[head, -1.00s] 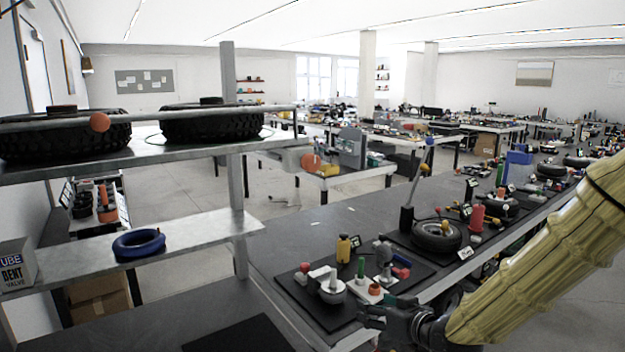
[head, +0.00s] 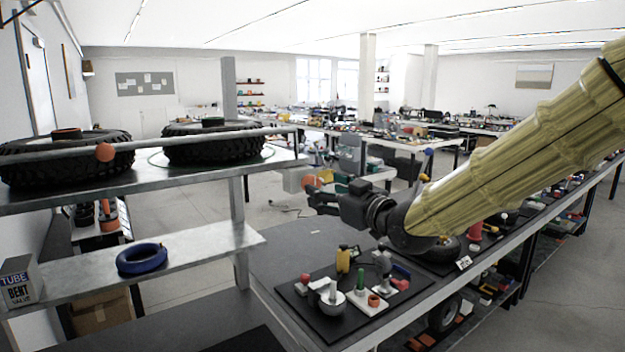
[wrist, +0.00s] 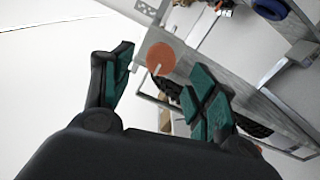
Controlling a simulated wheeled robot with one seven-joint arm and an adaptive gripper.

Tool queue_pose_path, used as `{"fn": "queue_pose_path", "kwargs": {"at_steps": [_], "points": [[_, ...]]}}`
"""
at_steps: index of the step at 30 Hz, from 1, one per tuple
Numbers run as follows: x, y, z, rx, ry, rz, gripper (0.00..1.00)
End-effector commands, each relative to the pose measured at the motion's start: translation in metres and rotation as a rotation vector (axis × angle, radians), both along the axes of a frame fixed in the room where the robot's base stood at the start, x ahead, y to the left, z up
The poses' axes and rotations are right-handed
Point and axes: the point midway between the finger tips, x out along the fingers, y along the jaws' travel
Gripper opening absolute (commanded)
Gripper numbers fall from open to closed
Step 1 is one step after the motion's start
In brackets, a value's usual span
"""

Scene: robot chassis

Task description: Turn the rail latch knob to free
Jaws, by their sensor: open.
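An orange round knob (head: 311,183) sits at the right end of the rack in the head view, beside a pale block (head: 294,180). A second orange knob (head: 104,152) is on the rack's front rail at the left. My gripper (head: 316,200) is just right of and slightly below the first knob in the picture. In the wrist view, an orange disc (wrist: 161,58) with a pale line at its lower edge appears between my open, teal-padded fingers (wrist: 163,88). They are empty; I cannot tell the remaining gap to the disc.
The metal rack (head: 270,160) carries two tires (head: 215,148) above and a blue ring (head: 141,259) on its lower shelf. Below my arm, a bench holds a black mat (head: 330,322) with small parts.

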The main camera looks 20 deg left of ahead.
Motion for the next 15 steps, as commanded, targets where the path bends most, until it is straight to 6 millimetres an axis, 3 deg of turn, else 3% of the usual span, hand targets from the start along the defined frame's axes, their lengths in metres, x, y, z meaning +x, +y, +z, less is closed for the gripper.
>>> {"fn": "queue_pose_path", "kwargs": {"at_steps": [7, 15], "points": [[0.024, 0.031, 0.002, -0.001, 0.001, 0.001, 0.58], [0.037, 0.048, 0.0, 0.0, 0.002, 0.001, 0.58]]}}
